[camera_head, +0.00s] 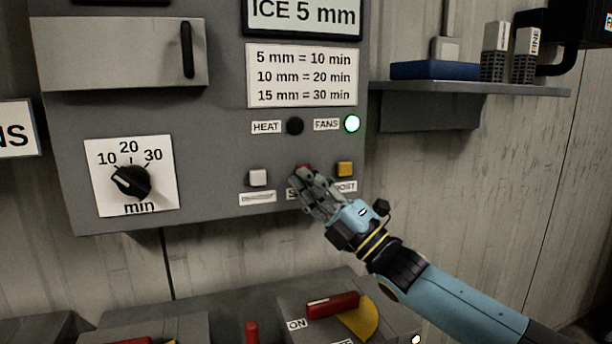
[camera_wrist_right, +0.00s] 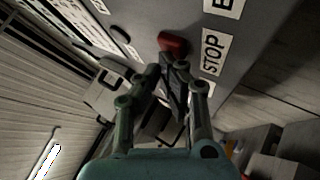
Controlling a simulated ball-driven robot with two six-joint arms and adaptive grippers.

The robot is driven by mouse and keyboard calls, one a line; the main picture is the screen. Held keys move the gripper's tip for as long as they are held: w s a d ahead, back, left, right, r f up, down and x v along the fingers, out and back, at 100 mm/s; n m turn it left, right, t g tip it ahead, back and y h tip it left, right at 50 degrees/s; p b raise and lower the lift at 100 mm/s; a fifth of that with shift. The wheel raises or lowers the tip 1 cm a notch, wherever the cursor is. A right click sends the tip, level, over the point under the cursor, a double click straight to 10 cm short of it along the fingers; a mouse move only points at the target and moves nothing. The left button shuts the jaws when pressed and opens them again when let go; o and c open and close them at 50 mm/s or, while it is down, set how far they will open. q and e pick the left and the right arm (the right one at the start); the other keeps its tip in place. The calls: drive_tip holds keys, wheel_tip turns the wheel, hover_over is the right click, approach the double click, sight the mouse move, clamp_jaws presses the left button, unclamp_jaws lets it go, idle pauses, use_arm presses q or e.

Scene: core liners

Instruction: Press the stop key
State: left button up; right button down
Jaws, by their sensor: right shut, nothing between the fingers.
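The stop key is a red key (camera_wrist_right: 173,43) beside a STOP label (camera_wrist_right: 213,53) in the right wrist view. In the head view only a bit of the red key (camera_head: 304,167) shows above my fingers, between a white key (camera_head: 258,177) and a yellow key (camera_head: 345,169). My right gripper (camera_head: 303,177) is shut and empty, its fingertips right at the red key. In the wrist view the fingertips (camera_wrist_right: 170,66) are just below the key; I cannot tell if they touch it. My left gripper is not in view.
A shelf (camera_head: 430,112) stands at right. Below is a box with a red-handled switch (camera_head: 332,305).

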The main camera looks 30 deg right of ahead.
drive_tip(key=shift+s, duration=0.15)
drive_tip(key=shift+s+a+p, duration=0.2)
drive_tip(key=shift+s+p, duration=0.35)
drive_tip(key=shift+s, duration=0.25)
drive_tip(key=shift+s, duration=0.1)
drive_tip(key=s+p, duration=0.1)
drive_tip(key=s, duration=0.1)
drive_tip(key=s+a+p, duration=0.1)
drive_tip(key=s, duration=0.1)
drive_tip(key=shift+s+a, duration=0.1)
drive_tip(key=shift+s, duration=0.25)
idle(0.7)
